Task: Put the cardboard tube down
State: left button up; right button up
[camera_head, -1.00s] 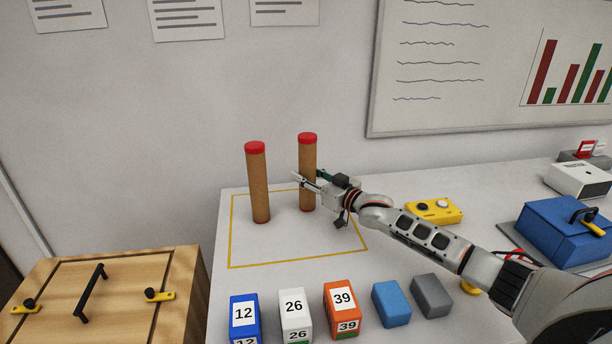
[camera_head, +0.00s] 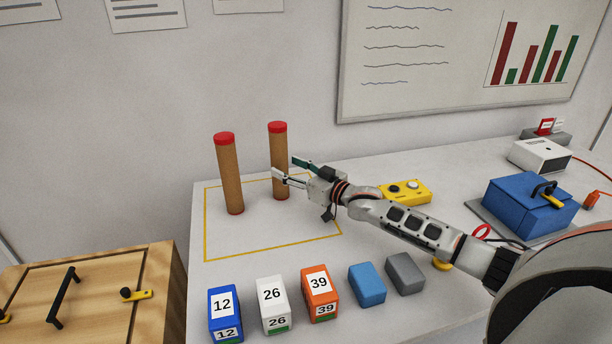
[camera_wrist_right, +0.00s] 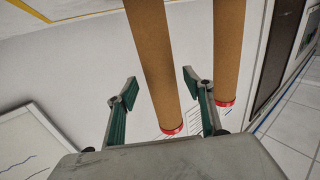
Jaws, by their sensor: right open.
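Two brown cardboard tubes with red end caps stand upright on the table in the head view. The left tube (camera_head: 230,178) stands inside the yellow outline (camera_head: 228,256), and the right tube (camera_head: 279,160) stands near the outline's far side. My right gripper (camera_head: 284,168) is open beside the right tube. In the right wrist view its fingers (camera_wrist_right: 158,90) are spread, with the near tube (camera_wrist_right: 152,65) showing between and beyond them. The other tube (camera_wrist_right: 228,50) shows to the right there. Whether the fingers touch the tube is unclear. My left gripper is out of view.
Numbered boxes, blue (camera_head: 225,313), white (camera_head: 273,304) and orange (camera_head: 320,293), line the front, with a plain blue block (camera_head: 367,284) and grey block (camera_head: 405,273). A yellow control box (camera_head: 405,192) and blue toolbox (camera_head: 522,209) stand right. The outline's front area is clear.

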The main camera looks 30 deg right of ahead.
jog(key=v, duration=0.7)
jog(key=shift+s, duration=0.15)
dwell(0.3)
